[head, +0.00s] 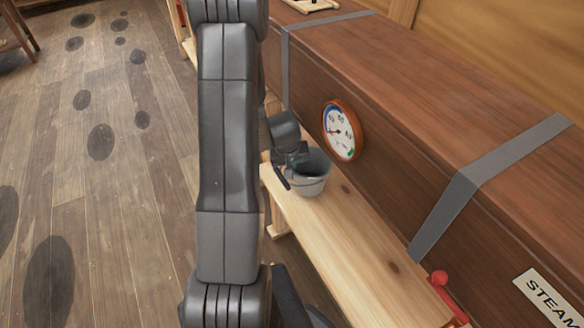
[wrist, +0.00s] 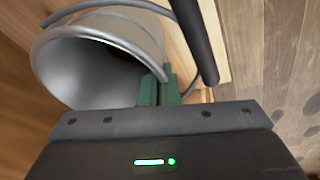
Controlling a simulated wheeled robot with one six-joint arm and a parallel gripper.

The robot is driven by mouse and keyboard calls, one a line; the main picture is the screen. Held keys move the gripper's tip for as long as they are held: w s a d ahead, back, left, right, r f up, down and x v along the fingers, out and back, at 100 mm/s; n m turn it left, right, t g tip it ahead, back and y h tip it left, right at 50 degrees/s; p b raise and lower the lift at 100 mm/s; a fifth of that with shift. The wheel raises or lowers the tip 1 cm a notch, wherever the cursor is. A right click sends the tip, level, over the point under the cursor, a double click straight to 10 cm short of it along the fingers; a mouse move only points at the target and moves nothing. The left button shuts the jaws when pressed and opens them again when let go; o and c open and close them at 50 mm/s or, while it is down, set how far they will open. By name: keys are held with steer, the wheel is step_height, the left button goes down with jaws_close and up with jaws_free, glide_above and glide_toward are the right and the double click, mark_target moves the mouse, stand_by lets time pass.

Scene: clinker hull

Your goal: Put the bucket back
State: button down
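The grey metal bucket (head: 311,187) is upright at the far end of a pale wooden bench, below a round gauge. I cannot tell for sure whether its base touches the bench. My gripper (head: 292,163) is at the bucket's left side. In the wrist view the bucket's open mouth (wrist: 95,75) fills the upper left. The green fingertips of my gripper (wrist: 158,88) are close together with the bucket's rim between them. The bucket's dark handle grip (wrist: 198,40) hangs outside the rim, beside the fingers.
The bench (head: 350,240) is bare in front of the bucket. A long brown wooden box (head: 420,90) with grey straps runs along its right side, carrying the gauge (head: 342,131). A red valve-like part (head: 440,280) stands near the bench's near end. Dark patches mark the floor (head: 110,200) at left.

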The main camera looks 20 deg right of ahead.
steer(key=shift+f, duration=0.15)
steer(key=c, duration=1.7)
jaws_free()
steer(key=shift+p+v, duration=0.9)
steer(key=shift+v, duration=3.1)
